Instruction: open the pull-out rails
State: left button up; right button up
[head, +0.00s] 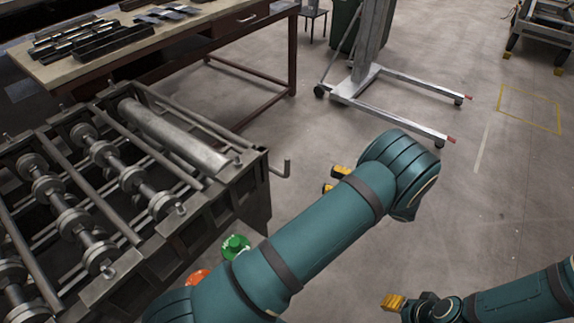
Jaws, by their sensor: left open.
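The duct forming machine (214,223), a dark metal frame with rows of rollers (103,152) and long bars, stands at the left. A thick grey roller (172,136) lies near its far side. I cannot tell which parts are the pull-out rails. My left gripper (334,179) is open, its two yellow fingertips apart, right of the machine and not touching it; my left arm hides the rest. My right gripper (393,302) is low at the right, away from the machine; its fingers overlap in view.
A green knob (235,246) and an orange-red one (198,277) sit beside the machine's near right side. A workbench (190,37) with metal pieces stands behind. A grey wheeled stand (361,82) is at the back. The floor (490,190) at right is clear.

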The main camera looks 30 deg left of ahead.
aim_at(287, 172)
pick_arm(q)
jog(key=a, duration=0.4)
jog(key=s+a, duration=0.1)
jog(key=a, duration=0.8)
jog(key=shift+s+a, duration=0.25)
jog(key=shift+a, duration=0.1)
grip_shut()
